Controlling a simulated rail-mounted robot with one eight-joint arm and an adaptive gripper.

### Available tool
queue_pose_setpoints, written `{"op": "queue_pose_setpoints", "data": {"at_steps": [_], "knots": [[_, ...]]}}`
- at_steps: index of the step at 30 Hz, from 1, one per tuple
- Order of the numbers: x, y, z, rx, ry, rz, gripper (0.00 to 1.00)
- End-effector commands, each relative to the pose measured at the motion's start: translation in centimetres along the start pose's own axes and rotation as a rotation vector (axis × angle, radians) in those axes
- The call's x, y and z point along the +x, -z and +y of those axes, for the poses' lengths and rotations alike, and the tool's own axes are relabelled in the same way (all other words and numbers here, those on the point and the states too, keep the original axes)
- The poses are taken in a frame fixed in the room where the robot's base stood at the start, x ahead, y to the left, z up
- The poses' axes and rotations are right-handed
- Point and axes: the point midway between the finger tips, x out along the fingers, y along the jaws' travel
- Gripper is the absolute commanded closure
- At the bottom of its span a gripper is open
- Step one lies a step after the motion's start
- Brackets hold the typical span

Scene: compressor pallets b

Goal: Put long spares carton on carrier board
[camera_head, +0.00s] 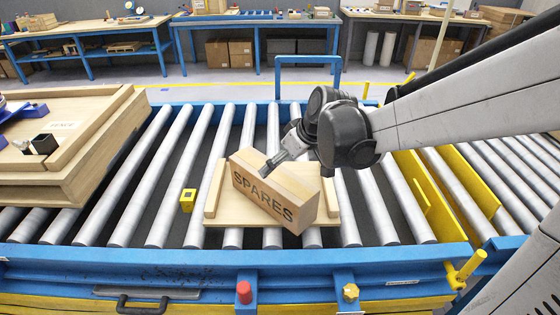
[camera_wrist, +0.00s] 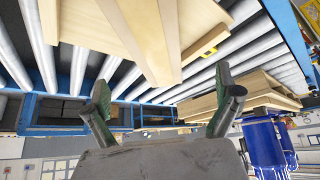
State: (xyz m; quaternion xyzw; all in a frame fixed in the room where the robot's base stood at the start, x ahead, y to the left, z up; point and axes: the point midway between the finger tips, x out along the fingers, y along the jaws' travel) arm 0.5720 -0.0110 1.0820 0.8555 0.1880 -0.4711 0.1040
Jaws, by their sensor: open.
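The long spares carton (camera_head: 268,200), a light wooden box marked SPARES, is at the carrier board (camera_head: 213,211) in the head view. It lies turned diagonally across the board, and its near right corner reaches past the board's front edge. The board is pale wood with raised side strips and rests on the rollers. My gripper (camera_head: 268,170) is over the carton's top. In the wrist view my gripper (camera_wrist: 163,88) is open, with nothing between its fingers. The carton hides the board's middle.
A yellow block (camera_head: 187,200) sits on the rollers left of the board. A large wooden pallet (camera_head: 75,185) with parts stands at the left. The conveyor's blue front rail (camera_head: 200,260) and yellow guards (camera_head: 428,200) bound the area.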

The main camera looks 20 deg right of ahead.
Motion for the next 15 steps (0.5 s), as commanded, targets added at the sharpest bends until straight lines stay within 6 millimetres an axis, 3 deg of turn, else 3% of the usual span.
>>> {"op": "queue_pose_setpoints", "data": {"at_steps": [6, 15], "knots": [[-4.6, -2.1, -2.9, 0.085, -0.057, -0.007, 0.03], [-9.8, -6.1, -6.3, 0.208, -0.142, 0.003, 0.03]]}}
